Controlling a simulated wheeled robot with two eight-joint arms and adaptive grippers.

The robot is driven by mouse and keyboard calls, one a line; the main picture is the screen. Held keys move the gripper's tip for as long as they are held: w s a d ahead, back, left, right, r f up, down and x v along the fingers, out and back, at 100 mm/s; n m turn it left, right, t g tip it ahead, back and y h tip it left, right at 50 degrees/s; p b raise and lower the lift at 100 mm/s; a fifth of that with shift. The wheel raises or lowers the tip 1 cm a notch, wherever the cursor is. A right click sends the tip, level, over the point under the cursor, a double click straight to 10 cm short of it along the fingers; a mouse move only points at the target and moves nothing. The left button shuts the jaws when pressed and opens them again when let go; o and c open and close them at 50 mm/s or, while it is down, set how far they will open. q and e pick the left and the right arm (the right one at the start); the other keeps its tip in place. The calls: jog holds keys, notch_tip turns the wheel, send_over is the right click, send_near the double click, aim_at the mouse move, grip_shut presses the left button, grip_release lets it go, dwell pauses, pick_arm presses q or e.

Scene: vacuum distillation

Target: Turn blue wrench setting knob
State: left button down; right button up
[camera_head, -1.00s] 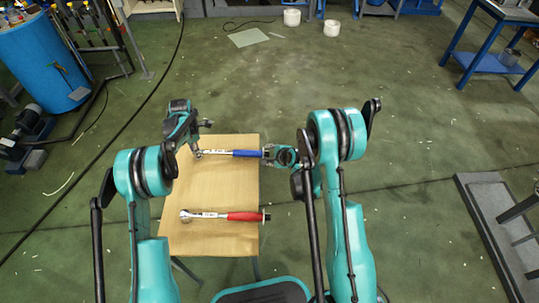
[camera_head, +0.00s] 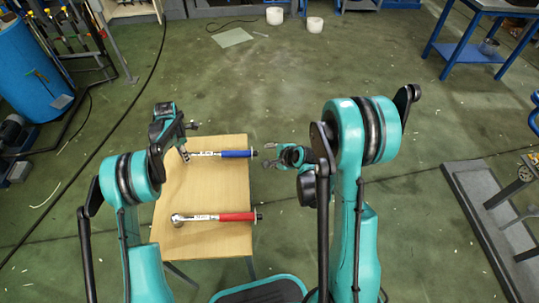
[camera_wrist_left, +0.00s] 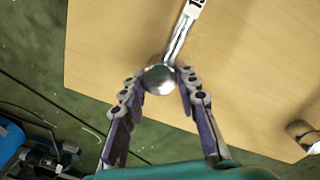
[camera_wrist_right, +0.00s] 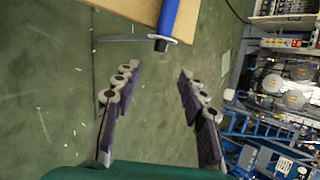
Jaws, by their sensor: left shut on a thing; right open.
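The blue wrench (camera_head: 236,154) lies across the far part of the wooden table, its blue handle pointing right. Its round metal head (camera_wrist_left: 160,80) is between the fingers of my left gripper (camera_wrist_left: 161,88), which is shut on it at the table's left edge. My left gripper also shows in the head view (camera_head: 188,140). My right gripper (camera_head: 270,155) is open and empty, just right of the handle's end. In the right wrist view the blue handle (camera_wrist_right: 168,20) and its black end knob (camera_wrist_right: 160,45) lie ahead of my right gripper (camera_wrist_right: 152,85), apart from the fingers.
A red-handled wrench (camera_head: 236,216) lies on the nearer part of the wooden table (camera_head: 205,240). Its head shows at the right of the left wrist view (camera_wrist_left: 305,133). A grey platform (camera_head: 480,205) stands on the floor at right. Open floor lies right of the table.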

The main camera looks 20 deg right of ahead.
jog(key=shift+w, duration=0.1)
jog(key=m+g+y, duration=0.1)
jog(key=g+y, duration=0.4)
jog(key=y, duration=0.5)
send_near(255, 154)
jog(key=x, duration=0.7)
jog(key=shift+w+f, duration=0.45)
jog(key=shift+f, duration=0.1)
jog(key=shift+a, duration=0.1)
grip_shut()
